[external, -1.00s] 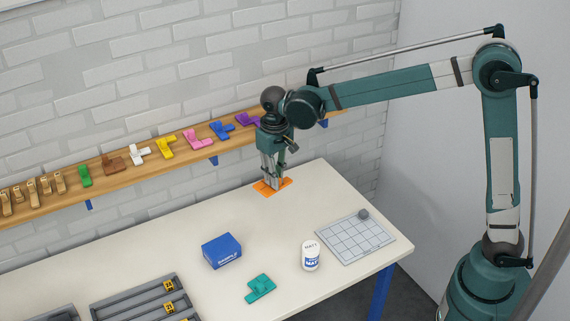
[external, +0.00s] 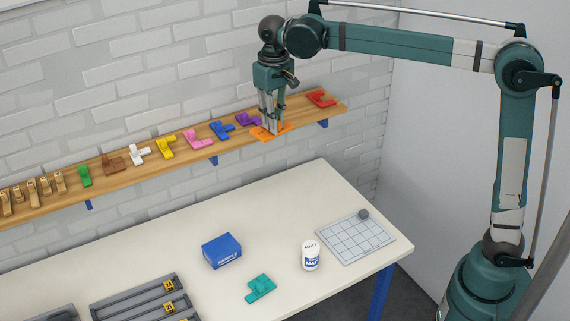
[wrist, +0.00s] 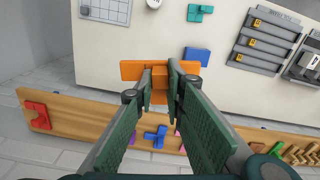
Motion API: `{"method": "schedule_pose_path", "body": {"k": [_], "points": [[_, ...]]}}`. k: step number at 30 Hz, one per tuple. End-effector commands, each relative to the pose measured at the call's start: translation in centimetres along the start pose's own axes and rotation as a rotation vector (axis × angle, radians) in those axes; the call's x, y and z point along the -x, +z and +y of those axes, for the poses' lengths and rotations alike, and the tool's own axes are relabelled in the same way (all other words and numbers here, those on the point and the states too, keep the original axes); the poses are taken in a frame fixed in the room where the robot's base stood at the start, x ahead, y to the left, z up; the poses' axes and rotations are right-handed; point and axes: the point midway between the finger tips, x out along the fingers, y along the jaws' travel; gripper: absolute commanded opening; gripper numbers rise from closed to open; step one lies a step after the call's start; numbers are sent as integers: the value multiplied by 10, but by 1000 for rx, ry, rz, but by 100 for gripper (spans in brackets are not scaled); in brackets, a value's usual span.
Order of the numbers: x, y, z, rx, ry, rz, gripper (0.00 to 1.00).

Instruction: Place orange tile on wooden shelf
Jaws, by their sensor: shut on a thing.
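The orange tile (external: 267,134) is held in my gripper (external: 272,130), which is shut on it. In the external view the tile appears level with the wooden shelf (external: 335,109), in the gap between the purple tile and the red tile. In the wrist view the orange tile (wrist: 130,70) is between my fingertips (wrist: 160,80) and overlaps the table's edge, with the shelf (wrist: 80,118) lower in the picture. The tile looks to be held off the shelf's front edge; I cannot tell whether it touches.
A purple tile (external: 246,119) is left of the orange one and a red tile (external: 321,97) is right. More coloured tiles line the shelf leftward. The table (external: 330,200) below bears a blue box (external: 221,251), a white bottle (external: 310,256), a teal tile (external: 261,288) and a gridded mat (external: 352,238).

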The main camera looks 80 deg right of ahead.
Motion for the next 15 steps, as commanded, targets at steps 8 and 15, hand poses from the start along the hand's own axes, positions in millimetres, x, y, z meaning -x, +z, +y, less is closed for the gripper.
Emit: {"method": "schedule_pose_path", "body": {"k": [8,15], "points": [[5,-40,17,-213,0,0,0],[10,-89,43,-491,0,1,0]]}}
